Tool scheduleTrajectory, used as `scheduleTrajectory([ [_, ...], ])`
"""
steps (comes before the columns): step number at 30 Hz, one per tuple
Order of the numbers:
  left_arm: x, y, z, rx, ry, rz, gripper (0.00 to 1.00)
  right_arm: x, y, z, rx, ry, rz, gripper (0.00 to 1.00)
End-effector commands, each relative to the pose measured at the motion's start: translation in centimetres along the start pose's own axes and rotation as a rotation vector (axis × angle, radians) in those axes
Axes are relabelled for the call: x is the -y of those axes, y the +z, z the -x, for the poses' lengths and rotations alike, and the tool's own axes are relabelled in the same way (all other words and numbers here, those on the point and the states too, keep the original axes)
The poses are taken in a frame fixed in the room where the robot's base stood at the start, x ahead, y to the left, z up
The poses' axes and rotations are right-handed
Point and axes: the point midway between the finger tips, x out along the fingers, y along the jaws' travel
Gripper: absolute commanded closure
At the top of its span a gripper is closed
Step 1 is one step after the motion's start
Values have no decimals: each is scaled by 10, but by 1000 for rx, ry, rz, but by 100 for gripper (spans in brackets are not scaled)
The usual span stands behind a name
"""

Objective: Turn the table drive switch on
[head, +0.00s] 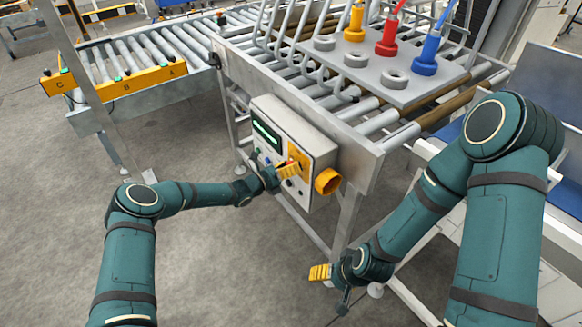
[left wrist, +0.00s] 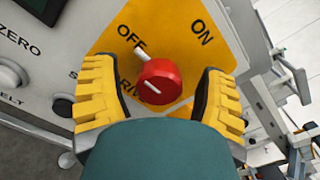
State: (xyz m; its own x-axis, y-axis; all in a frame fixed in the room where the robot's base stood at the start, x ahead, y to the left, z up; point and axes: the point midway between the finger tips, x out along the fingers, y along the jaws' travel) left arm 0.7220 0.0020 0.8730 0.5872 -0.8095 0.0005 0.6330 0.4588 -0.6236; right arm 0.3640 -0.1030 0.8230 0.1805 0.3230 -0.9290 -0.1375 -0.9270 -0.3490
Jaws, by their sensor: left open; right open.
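The table drive switch is a red round knob (left wrist: 160,82) on a yellow plate (left wrist: 178,38) marked OFF and ON in the left wrist view. A short white line stands beside OFF, just above the knob. The knob bears a small white mark on its face; the lettering below is partly hidden. My left gripper (head: 286,169) is at the control box (head: 292,136). Its yellow fingers are open on either side of the knob, with gaps visible. In the head view the gripper hides most of the switch. My right gripper (head: 320,272) is open and empty, low over the floor.
The box has a green-lit display (head: 266,134) and an orange collar (head: 328,181) at its right end. It hangs on the roller table frame (head: 368,158). A grey plate (head: 385,80) with yellow, red and blue pieces lies above. Open floor (head: 215,262) lies between my arms.

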Motion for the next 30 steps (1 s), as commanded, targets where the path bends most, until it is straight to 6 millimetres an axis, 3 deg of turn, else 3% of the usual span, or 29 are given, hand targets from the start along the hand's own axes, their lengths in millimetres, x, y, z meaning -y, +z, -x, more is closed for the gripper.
scheduleTrajectory([
  [8, 0, 0, 0, 0, 1, 0, 30, 0, 0, 0, 0, 0, 0, 28],
  [12, 0, 0, 0, 0, 1, 0, 79, 0, 0, 0, 0, 0, 0, 28],
  [14, 0, 0, 0, 0, 1, 0, 96, 0, 0, 0, 0, 0, 0, 28],
  [30, 0, 1, -1, 1, 0, -42, 97, 0, 0, 0, 0, 0, 0, 28],
])
